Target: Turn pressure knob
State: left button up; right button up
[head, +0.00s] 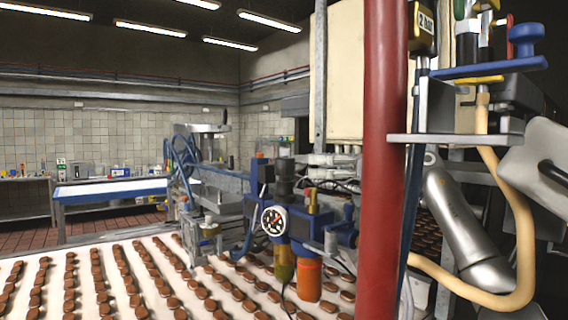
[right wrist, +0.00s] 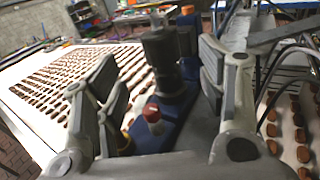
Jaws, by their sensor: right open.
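The pressure knob (head: 284,168) is a dark upright cylinder on top of a blue regulator block (head: 298,228). A round white gauge (head: 273,220) sits on the block's front. In the right wrist view the dark knob (right wrist: 161,52) stands upright between the spread fingers of my right gripper (right wrist: 158,68), beyond their tips or level with them; I cannot tell which. No finger visibly touches it. In the head view my right gripper (head: 322,166) is small, just right of the knob, with its arm partly hidden by the red pipe. My left gripper is not in view.
A red vertical pipe (head: 384,160) stands in front of my right arm. A small red-topped fitting (right wrist: 152,112) sits near the gripper's palm. A white conveyor (head: 60,252) with rows of brown biscuits runs below. An orange-bottomed bowl (head: 308,281) hangs under the block.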

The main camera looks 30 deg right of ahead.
aim_at(286, 158)
jog(key=p+x, duration=0.1)
jog(key=x, duration=0.2)
jog(key=p+x, duration=0.1)
jog(key=x, duration=0.2)
jog(key=p+x, duration=0.1)
jog(key=x, duration=0.2)
jog(key=shift+w+a+r, duration=0.1)
jog(key=shift+r, duration=0.15)
jog(key=shift+w, duration=0.2)
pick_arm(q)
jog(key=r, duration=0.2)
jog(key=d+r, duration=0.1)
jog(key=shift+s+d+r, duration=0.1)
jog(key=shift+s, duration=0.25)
pick_arm(e)
jog(key=shift+f, duration=0.1)
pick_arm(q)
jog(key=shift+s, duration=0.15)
pick_arm(e)
jog(key=shift+c, duration=0.5)
jog(key=shift+a, duration=0.1)
jog(key=c, duration=0.9)
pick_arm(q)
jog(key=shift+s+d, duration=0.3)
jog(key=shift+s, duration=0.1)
pick_arm(e)
jog(key=shift+c, duration=0.2)
